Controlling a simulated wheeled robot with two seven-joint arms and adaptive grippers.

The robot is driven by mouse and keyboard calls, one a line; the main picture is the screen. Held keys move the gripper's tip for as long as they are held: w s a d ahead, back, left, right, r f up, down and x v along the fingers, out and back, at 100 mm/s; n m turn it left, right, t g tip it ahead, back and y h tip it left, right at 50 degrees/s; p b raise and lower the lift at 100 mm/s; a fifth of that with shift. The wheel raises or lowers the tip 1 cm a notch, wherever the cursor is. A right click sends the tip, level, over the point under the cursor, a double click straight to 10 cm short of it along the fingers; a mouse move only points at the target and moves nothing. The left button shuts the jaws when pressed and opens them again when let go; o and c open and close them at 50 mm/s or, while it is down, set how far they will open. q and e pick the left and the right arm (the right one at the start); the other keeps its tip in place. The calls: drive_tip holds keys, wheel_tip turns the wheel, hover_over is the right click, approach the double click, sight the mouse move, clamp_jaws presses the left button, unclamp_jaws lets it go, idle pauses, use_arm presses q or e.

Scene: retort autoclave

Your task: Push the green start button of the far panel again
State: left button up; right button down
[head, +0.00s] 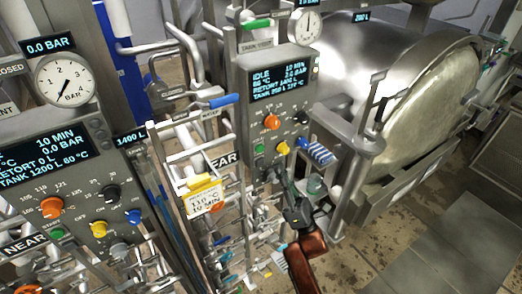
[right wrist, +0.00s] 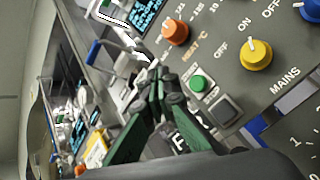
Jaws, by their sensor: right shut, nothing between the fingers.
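The far panel (head: 243,108) is a grey box with a lit screen (head: 279,82) that reads IDLE. Its green start button (head: 259,148) sits at the lower left of the panel face. The button also shows in the right wrist view (right wrist: 198,83), uncovered, beside a dark square button (right wrist: 222,111). My right gripper (head: 284,176) is shut and empty, below and right of the button in the head view. In the right wrist view its dark green fingers (right wrist: 157,88) end just left of the button, apparently apart from it; the depth gap is unclear. My left gripper is not in view.
The far panel also has an orange knob (right wrist: 176,31) and a yellow knob (right wrist: 256,54). The near panel (head: 99,188) stands at the left, with pipes and a yellow-topped tag (head: 203,195) between the panels. The large steel retort (head: 405,88) is at the right; open floor lies lower right.

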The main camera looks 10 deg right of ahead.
sight(261, 147)
drive_tip(key=w+a+b, duration=0.1)
drive_tip(key=w+a, duration=0.1)
drive_tip(key=w, duration=0.4)
drive_tip(key=shift+b, duration=0.4)
drive_tip(key=shift+w+a, duration=0.1)
idle(1.0)
drive_tip(key=shift+w+a+b, duration=0.15)
drive_tip(key=shift+w+b, duration=0.25)
drive_tip(key=shift+w+a+b, duration=0.2)
drive_tip(key=shift+w+b, duration=0.2)
drive_tip(key=shift+w, duration=0.2)
idle(0.9)
drive_tip(key=shift+s, duration=0.1)
drive_tip(key=shift+s+d, duration=0.35)
drive_tip(key=shift+s, duration=0.55)
